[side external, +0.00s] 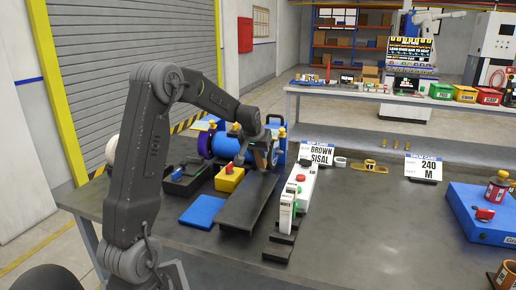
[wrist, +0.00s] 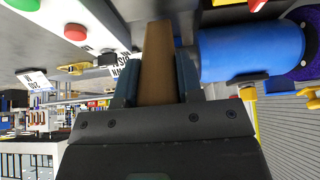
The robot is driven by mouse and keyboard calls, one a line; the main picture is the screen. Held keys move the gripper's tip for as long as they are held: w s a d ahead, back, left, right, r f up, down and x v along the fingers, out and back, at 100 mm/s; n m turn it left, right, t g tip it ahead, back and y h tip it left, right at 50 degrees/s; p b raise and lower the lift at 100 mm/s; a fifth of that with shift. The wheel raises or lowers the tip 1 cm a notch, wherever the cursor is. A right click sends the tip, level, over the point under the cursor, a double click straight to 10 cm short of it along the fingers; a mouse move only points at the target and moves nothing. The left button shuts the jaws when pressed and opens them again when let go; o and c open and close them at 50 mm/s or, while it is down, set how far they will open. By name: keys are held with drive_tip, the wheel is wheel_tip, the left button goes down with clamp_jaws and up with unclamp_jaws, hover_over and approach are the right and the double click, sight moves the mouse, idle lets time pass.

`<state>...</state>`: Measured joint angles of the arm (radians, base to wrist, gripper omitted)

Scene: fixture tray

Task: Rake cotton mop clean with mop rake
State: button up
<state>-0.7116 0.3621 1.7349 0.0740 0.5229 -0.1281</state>
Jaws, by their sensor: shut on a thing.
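My gripper (side external: 266,156) is over the far end of a dark flat plate (side external: 240,212), beside the blue motor. In the wrist view my gripper (wrist: 157,85) is shut on a brown tapered bar (wrist: 158,50), which points away from the fingers. I cannot tell whether this bar is the mop rake. The blue motor (wrist: 245,52) is to the right of the bar there, with a purple wheel (wrist: 308,40) at its end. The purple wheel also shows in the side view (side external: 206,146). A pale round thing (side external: 112,150) is partly behind my arm; I cannot tell if it is the cotton mop.
A white box with red and green buttons (side external: 302,183) stands right of the plate. A yellow box with a red button (side external: 230,179) and a blue pad (side external: 203,210) are left. "Brown sisal" (side external: 319,154) and "240 M" (side external: 422,167) signs stand behind. The tabletop's middle right is clear.

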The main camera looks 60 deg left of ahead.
drive_tip(key=shift+w+a, duration=1.15)
idle(3.4)
drive_tip(key=shift+s+d, duration=1.25)
drive_tip(key=s+d, duration=0.2)
drive_tip(key=d, duration=0.1)
drive_tip(key=shift+s, duration=0.4)
drive_tip(key=shift+a, duration=0.1)
wheel_tip(320, 180, up, 8)
idle(0.6)
idle(0.4)
